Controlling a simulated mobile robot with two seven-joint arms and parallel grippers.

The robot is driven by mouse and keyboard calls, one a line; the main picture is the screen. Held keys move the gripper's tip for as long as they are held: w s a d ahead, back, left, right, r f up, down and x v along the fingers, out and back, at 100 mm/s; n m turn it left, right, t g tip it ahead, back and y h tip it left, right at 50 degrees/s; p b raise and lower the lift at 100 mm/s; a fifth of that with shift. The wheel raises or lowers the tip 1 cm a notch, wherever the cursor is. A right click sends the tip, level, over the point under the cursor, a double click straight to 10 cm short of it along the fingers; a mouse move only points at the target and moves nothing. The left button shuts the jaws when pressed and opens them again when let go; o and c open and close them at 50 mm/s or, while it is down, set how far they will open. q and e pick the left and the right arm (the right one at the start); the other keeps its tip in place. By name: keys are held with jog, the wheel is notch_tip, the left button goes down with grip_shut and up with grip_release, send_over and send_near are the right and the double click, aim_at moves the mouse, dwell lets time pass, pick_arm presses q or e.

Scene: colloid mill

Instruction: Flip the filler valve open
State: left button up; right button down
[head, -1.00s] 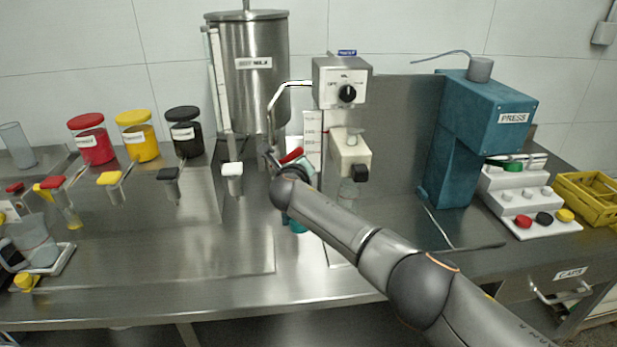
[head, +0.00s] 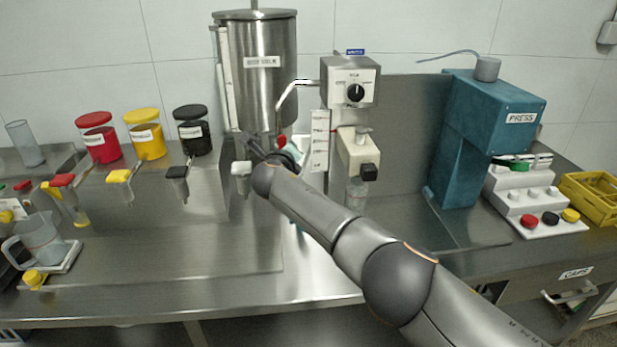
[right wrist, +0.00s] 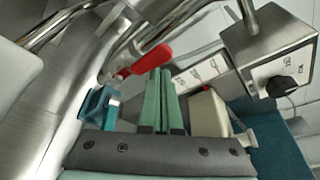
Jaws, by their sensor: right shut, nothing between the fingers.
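The valve's red lever (right wrist: 150,60) shows in the right wrist view, angled up to the right from its pivot on the metal pipework. In the head view, a small part of the red lever (head: 281,141) shows below the curved pipe, in front of the steel tank. My right gripper (right wrist: 160,75) is shut and empty. Its green fingertips overlap the lever's lower edge in the right wrist view; I cannot tell whether they touch it. In the head view my right arm hides much of the valve area. My left gripper is not in view.
A dial box (head: 349,83) and a cream nozzle unit (head: 356,150) stand right of the valve. The teal press (head: 485,120) is farther right. Colored jars and a measuring jug (head: 42,243) stand left. The bench front is clear.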

jog(key=shift+a+r, duration=0.35)
jog(key=shift+a, duration=0.25)
dwell(0.3)
jog(key=d+p, duration=0.4)
jog(key=d, duration=0.1)
jog(key=s+a+b, duration=0.2)
jog(key=s+a, duration=0.1)
jog(key=s, duration=0.6)
jog(key=shift+s+a+f, duration=0.15)
jog(key=shift+s+f, duration=0.05)
jog(key=shift+f, duration=0.1)
dwell(0.4)
